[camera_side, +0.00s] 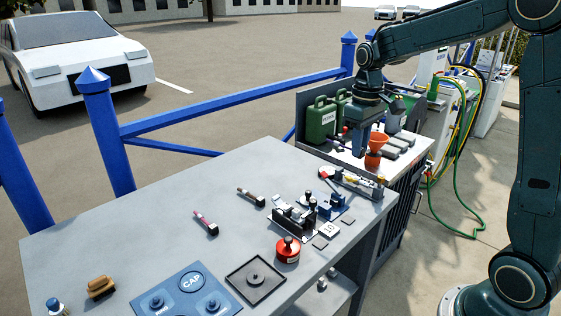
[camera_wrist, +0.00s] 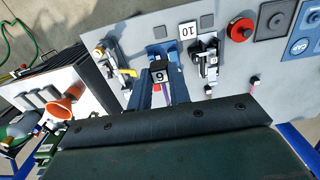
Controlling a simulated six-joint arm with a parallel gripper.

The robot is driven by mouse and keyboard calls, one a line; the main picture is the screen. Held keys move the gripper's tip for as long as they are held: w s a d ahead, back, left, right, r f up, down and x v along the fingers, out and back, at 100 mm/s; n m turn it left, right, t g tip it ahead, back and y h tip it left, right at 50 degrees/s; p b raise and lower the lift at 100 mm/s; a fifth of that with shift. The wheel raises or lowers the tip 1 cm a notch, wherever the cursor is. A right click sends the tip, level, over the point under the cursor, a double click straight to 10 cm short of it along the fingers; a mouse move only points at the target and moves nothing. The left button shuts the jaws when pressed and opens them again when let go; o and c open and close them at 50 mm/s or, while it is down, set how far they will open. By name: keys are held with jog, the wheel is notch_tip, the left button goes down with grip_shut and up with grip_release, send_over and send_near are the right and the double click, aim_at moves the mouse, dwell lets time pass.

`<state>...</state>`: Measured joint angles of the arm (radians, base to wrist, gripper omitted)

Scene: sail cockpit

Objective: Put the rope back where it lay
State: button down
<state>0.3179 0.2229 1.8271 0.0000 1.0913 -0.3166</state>
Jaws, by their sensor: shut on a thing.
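My gripper (camera_side: 362,151) points down over the far right end of the grey workbench (camera_side: 130,215), above its surface. In the wrist view, its fingers (camera_wrist: 160,92) are closed around a slim pinkish piece, which I take to be the rope (camera_wrist: 169,92). Most of the rope is hidden by the fingers and the wrist housing, and I cannot make it out in the side view. A dark block marked 6 (camera_wrist: 159,73) shows just beyond the fingertips, near a blue fixture (camera_side: 326,207). I cannot tell whether the rope touches anything below.
A black-and-silver clamp (camera_side: 289,219), red round part (camera_side: 288,250) and tag marked 10 (camera_side: 329,230) stand near the fixture. Two short dark-ended pieces, one pink (camera_side: 206,223) and one brown (camera_side: 251,197), lie left. An orange funnel (camera_side: 378,141) and green can (camera_side: 321,119) stand behind.

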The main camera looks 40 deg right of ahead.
dwell(0.6)
jog(key=w+a+r, duration=0.1)
jog(key=w+a, duration=0.7)
jog(key=w, duration=0.6)
send_over(243, 218)
jog(key=f, duration=0.1)
jog(key=shift+f, duration=0.15)
notch_tip(243, 218, down, 20)
jog(key=shift+r, duration=0.1)
dwell(0.7)
jog(key=c, duration=1.3)
grip_release()
